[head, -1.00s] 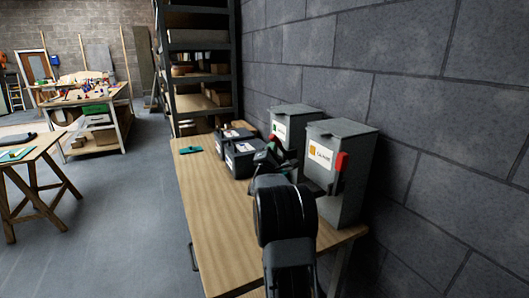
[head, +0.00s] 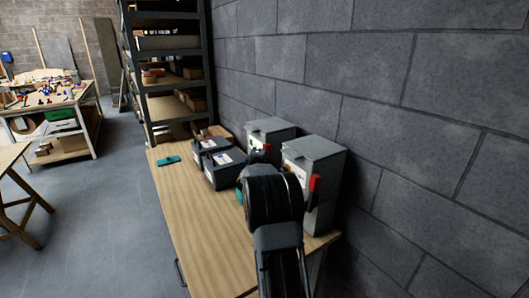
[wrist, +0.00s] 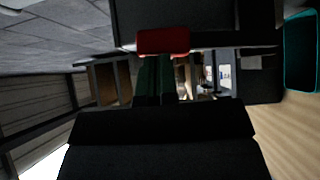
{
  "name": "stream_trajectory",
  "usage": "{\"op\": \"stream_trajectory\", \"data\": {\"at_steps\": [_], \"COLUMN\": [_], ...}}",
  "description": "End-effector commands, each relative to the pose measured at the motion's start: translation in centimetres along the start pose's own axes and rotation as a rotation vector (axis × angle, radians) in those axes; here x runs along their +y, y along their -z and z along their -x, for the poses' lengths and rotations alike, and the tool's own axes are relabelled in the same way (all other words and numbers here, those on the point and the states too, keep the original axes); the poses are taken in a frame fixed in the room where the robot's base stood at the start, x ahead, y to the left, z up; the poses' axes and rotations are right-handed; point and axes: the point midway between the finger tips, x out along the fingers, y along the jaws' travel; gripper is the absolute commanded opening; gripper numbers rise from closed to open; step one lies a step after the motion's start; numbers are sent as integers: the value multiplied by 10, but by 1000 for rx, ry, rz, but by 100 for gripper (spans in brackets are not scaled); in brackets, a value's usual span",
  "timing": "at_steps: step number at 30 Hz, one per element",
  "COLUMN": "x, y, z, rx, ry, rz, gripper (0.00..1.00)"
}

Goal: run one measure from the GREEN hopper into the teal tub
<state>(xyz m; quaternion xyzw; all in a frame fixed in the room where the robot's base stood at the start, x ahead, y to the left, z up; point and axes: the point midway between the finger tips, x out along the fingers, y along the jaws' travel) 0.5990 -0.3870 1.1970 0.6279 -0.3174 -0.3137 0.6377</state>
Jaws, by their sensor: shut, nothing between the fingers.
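The green hopper (head: 270,131) is the farther of two grey lidded boxes against the wall; my arm hides most of its lower front. My gripper is mostly hidden behind my arm in the head view. In the wrist view its dark fingers (wrist: 154,78) are shut and empty, with a red lever handle (wrist: 163,41) just beyond the tips. I cannot tell whether they touch. The teal tub (wrist: 287,55) shows at the right edge of the wrist view. A teal sliver of it (head: 240,191) shows beside my arm in the head view.
The nearer grey hopper (head: 311,157) has its own red lever (head: 314,186). Two dark bins (head: 224,169) and a flat teal object (head: 168,160) lie on the wooden bench (head: 190,220). The bench's left front is clear. A shelf rack stands behind.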

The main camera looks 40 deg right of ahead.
Motion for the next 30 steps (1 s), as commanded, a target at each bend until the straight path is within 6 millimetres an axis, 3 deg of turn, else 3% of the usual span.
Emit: {"op": "stream_trajectory", "data": {"at_steps": [20, 25, 30], "x": [1, 3, 5], "y": [1, 2, 4], "z": [0, 13, 39], "rx": [4, 3, 0], "ry": [-1, -1, -1], "rz": [2, 2, 1], "gripper": [0, 0, 0]}}
